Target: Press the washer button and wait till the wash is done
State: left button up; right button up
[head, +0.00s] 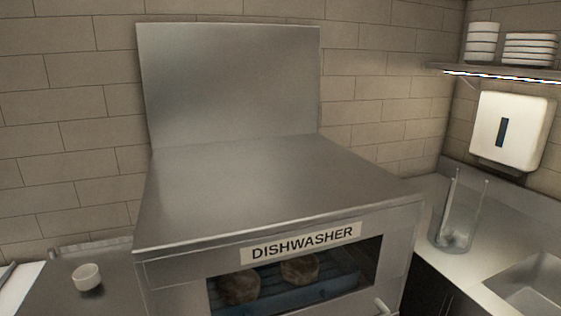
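The dishwasher (170,273) is a steel box with a flat top and a tall back panel, labelled "DISHWASHER" on its front. Through its front window a blue rack (290,299) shows, with two round brownish items, one at left (239,287) and one at right (300,269). A light handle-like part (382,307) shows at the front's lower right, cut by the picture edge. I cannot make out a washer button in this view. Neither of my grippers is in view.
A small white cup (87,277) stands on the left counter. On the right counter (462,268) stands a clear container (455,225) beside a sink (535,284). A paper towel dispenser (512,128) hangs under a shelf (500,71) with stacked white bowls (482,42). The dishwasher top is clear.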

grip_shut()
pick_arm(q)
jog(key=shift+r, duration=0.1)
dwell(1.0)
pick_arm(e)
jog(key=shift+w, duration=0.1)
